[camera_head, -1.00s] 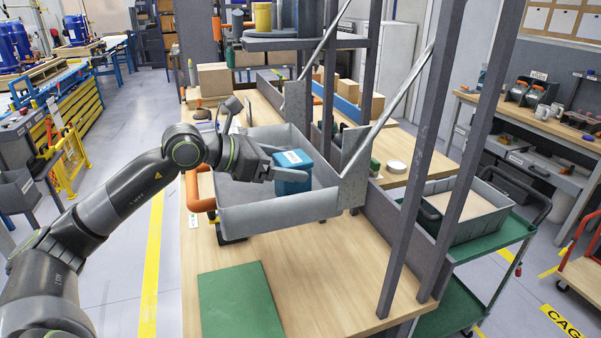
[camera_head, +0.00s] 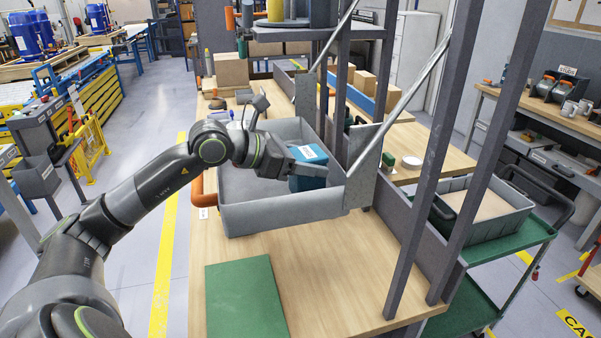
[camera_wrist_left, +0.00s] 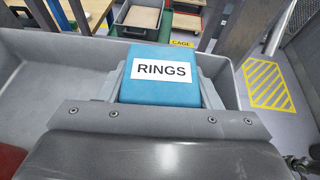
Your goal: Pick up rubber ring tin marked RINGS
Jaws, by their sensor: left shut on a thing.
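The rubber ring tin (camera_head: 309,180) is a blue box with a white label on top. In the left wrist view the tin (camera_wrist_left: 160,92) shows the word RINGS and sits between the grey fingers of my left gripper (camera_wrist_left: 165,85). In the head view my left gripper (camera_head: 297,171) reaches in from the left and is shut on the tin. The tin is inside or just over the grey bin (camera_head: 285,212); I cannot tell whether its bottom touches the bin floor. My right gripper is not in view.
Grey rack posts (camera_head: 485,150) and a slanted metal brace (camera_head: 405,95) stand close to the right of the bin. A green mat (camera_head: 246,300) lies on the wooden bench in front. A green cart (camera_head: 500,245) with a grey tray stands at the right.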

